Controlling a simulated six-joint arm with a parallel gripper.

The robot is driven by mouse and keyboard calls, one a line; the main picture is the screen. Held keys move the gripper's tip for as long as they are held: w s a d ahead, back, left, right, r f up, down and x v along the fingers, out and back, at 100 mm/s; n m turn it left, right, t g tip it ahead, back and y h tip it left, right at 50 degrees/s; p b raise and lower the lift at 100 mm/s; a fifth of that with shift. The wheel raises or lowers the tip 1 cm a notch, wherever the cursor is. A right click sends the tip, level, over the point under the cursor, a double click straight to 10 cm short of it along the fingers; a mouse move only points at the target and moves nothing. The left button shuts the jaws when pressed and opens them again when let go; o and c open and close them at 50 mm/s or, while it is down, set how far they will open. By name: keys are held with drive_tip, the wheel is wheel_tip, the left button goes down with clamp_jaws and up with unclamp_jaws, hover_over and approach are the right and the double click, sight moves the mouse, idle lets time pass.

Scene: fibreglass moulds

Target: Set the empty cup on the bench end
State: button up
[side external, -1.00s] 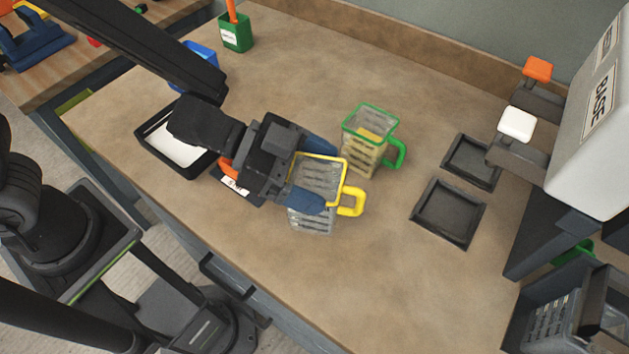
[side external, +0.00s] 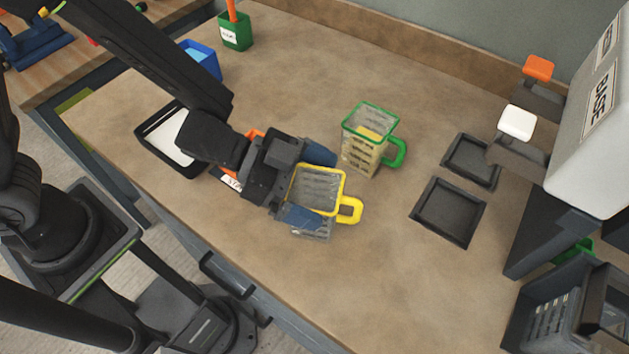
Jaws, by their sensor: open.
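The clear cup with a yellow rim and handle (side external: 348,210) looks empty. It appears to stand upright on the bench (side external: 400,285), towards the front edge. My gripper (side external: 309,184) is open around this cup, with one blue finger on its far side and one on its near side. Whether a finger still touches the cup I cannot tell. The fingers hide part of the cup's wall. A second clear cup with a green rim and handle (side external: 397,152) stands just behind and to the right, with yellowish contents.
Two black square trays (side external: 447,212) (side external: 471,161) lie empty to the right, before a dispenser marked BASE (side external: 590,120). A black tray with a white inside (side external: 168,140), a blue bin (side external: 202,60) and a green holder (side external: 236,32) are at left.

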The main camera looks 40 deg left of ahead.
drive_tip(key=shift+r, duration=0.15)
drive_tip(key=shift+s+a+r, duration=0.1)
drive_tip(key=shift+a+r, duration=0.1)
drive_tip(key=shift+a, duration=0.1)
drive_tip(key=v, duration=1.1)
drive_tip(key=w+a+r+n+t+y, duration=0.3)
drive_tip(key=w+a+n+y, duration=0.1)
drive_tip(key=a+y, duration=0.15)
drive_tip(key=w+a+r+n+t+y, duration=0.3)
drive_tip(key=a+t+y, duration=0.1)
drive_tip(key=a, duration=0.2)
drive_tip(key=s+a+r+n+g+y, duration=0.1)
drive_tip(key=s+a+n+g, duration=0.1)
drive_tip(key=s, duration=0.3)
drive_tip(key=s+a+r+n+g+y, duration=0.1)
drive_tip(key=s+a+n+g+y, duration=0.1)
drive_tip(key=s+n+g, duration=0.2)
drive_tip(key=shift+s+a+r+g, duration=0.2)
drive_tip(key=shift+s+a+g, duration=0.1)
drive_tip(key=shift+s, duration=0.75)
